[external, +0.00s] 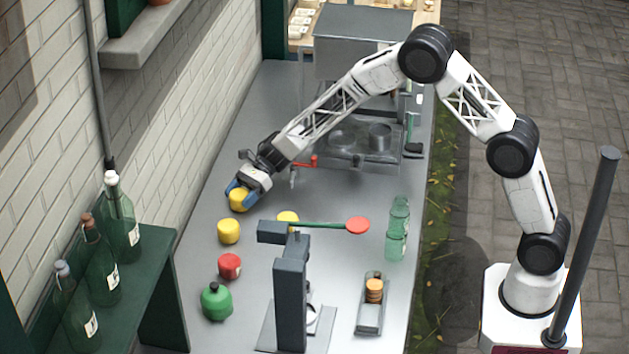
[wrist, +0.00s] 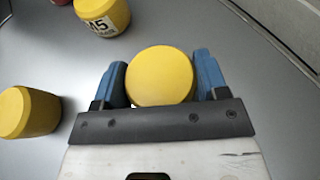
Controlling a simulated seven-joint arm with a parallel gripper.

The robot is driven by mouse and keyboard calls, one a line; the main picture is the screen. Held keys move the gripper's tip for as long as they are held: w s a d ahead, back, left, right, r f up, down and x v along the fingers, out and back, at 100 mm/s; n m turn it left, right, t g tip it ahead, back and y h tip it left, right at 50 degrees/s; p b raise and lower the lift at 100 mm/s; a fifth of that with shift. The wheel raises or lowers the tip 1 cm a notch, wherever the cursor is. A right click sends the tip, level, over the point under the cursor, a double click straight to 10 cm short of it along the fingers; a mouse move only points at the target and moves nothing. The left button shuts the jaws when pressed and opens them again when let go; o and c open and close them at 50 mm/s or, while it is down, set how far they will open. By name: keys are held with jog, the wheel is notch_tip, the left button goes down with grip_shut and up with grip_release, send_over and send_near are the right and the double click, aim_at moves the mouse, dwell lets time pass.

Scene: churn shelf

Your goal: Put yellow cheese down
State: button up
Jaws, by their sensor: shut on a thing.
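A yellow cheese (wrist: 160,76) sits between the two blue fingers of my gripper (wrist: 161,80) in the wrist view. In the external view my gripper (external: 240,190) is shut on this cheese (external: 239,201) at or just above the grey counter, near the wall side. I cannot tell whether the cheese touches the counter. A second yellow cheese (external: 228,231) stands just in front of it. A third yellow cheese (external: 288,217) is to the right, partly hidden behind a dark stand. In the wrist view one has a printed label (wrist: 102,14) and another is at left (wrist: 28,112).
A dark stand (external: 290,290) with a green, red-tipped arm (external: 357,225) is at the middle.

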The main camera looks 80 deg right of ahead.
jog(key=shift+f, duration=0.1)
dwell(0.3)
jog(key=o, duration=1)
jog(key=shift+s+d+r, duration=0.25)
jog(key=shift+d+r, duration=0.15)
jog(key=shift+d, duration=0.05)
jog(key=v, duration=1.1)
